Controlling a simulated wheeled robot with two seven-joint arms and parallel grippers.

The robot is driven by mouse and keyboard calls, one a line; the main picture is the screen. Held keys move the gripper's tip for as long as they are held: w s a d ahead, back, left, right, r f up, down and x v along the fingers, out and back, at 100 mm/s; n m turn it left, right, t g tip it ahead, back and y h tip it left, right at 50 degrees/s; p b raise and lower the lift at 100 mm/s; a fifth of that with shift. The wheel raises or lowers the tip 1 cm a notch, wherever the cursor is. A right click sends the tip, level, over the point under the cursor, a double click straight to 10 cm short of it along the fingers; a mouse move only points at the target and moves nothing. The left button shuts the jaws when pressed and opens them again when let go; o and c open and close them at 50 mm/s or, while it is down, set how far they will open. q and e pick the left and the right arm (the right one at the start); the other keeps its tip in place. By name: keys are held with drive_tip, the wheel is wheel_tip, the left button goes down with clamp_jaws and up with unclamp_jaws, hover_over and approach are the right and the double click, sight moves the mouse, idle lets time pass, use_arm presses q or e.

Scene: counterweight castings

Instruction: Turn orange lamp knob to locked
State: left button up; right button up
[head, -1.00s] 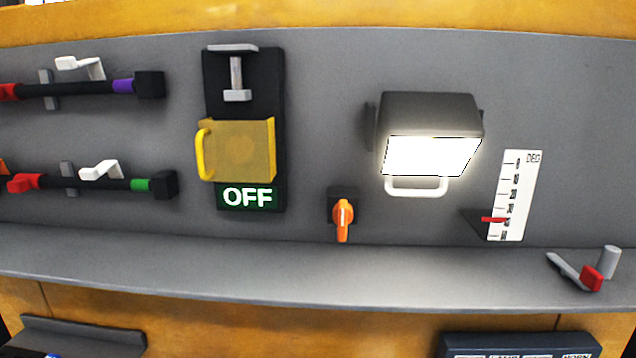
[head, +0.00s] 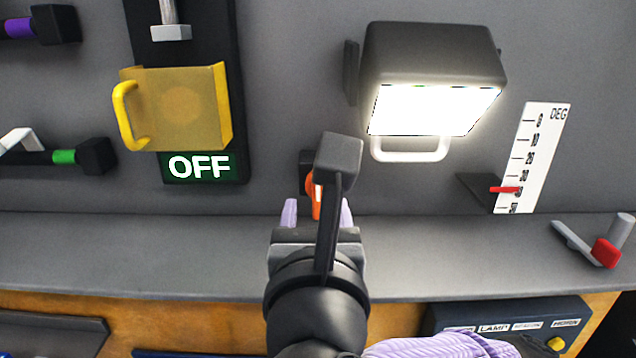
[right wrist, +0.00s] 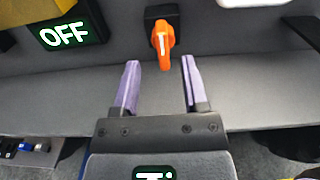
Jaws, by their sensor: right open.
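The orange lamp knob (right wrist: 163,42) sits on a dark square base on the grey panel, its handle pointing down with a white line along it. In the head view the knob (head: 315,200) is mostly hidden behind my right gripper (head: 317,212). In the right wrist view my right gripper (right wrist: 160,80) is open, its two purple fingers apart and empty. The knob is beyond the fingertips, between them in the picture and not touched as far as I can tell. The lamp (head: 432,75) above right is lit. My left gripper is not in view.
A yellow cover (head: 180,105) with a handle hangs over an OFF sign (head: 200,166) at left. A DEG scale (head: 535,160) with a red pointer is at right. A red-tipped lever (head: 606,252) stands on the grey ledge (head: 450,255). A labelled button box (head: 520,325) is below.

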sight(318, 188)
drive_tip(key=b, duration=0.1)
drive_tip(key=w+b, duration=0.1)
drive_tip(key=shift+w+f+b, duration=0.3)
drive_tip(key=shift+f+b, duration=0.1)
drive_tip(key=w, duration=0.1)
drive_tip(key=w+p, duration=0.1)
drive_tip(key=w, duration=0.1)
drive_tip(key=w+p, duration=0.1)
drive_tip(key=shift+w+d+r, duration=0.1)
drive_tip(key=shift+w+r, duration=0.15)
drive_tip(key=shift+r, duration=0.15)
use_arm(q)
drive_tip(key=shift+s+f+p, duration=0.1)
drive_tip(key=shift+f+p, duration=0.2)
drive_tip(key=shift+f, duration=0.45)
use_arm(e)
drive_tip(key=shift+w+f, duration=0.1)
drive_tip(key=shift+w, duration=0.3)
clamp_jaws()
